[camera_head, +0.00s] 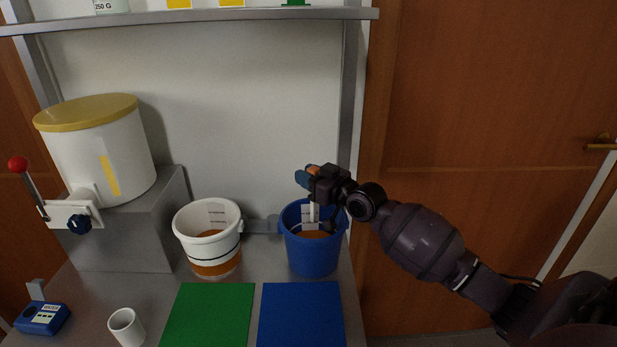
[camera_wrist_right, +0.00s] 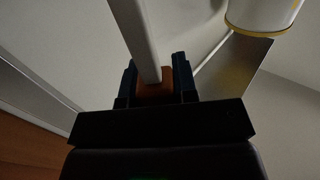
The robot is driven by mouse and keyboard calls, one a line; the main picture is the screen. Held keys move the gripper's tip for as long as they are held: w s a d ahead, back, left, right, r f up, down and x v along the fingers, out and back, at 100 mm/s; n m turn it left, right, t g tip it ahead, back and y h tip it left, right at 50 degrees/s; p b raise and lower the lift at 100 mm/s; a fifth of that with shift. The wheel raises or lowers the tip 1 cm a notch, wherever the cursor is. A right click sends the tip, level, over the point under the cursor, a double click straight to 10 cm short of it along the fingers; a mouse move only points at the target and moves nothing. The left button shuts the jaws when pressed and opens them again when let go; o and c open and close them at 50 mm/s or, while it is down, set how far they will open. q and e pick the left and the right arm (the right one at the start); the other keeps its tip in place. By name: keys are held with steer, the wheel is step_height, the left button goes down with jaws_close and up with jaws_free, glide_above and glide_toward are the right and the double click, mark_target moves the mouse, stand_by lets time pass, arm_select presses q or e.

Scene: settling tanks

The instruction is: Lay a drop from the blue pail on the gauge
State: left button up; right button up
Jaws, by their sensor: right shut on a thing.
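The blue pail (camera_head: 312,258) stands on the bench, with brownish-orange liquid inside and pale marked strips above it. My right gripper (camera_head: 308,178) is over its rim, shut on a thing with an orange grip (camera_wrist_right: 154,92). A pale straight rod (camera_wrist_right: 140,40) runs out from this grip in the right wrist view. Whether the rod's end reaches the liquid is hidden from me. A small blue instrument (camera_head: 42,318), which looks like the gauge, lies at the bench's far left, with a dark round spot and a pale label. My left gripper is not in view.
A white pail (camera_head: 207,252) with orange-brown contents stands left of the blue one. Green (camera_head: 208,315) and blue (camera_head: 301,315) mats lie in front. A white cup (camera_head: 126,327) stands near the gauge. A yellow-lidded tank (camera_head: 100,155) and a shelf (camera_head: 200,17) bound the space.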

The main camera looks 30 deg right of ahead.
arm_select(q)
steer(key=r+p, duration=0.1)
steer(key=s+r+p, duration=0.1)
steer(key=p, duration=0.1)
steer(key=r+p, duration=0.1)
steer(key=p, duration=0.1)
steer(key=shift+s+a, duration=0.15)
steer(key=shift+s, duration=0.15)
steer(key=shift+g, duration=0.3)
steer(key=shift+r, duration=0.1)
stand_by(0.7)
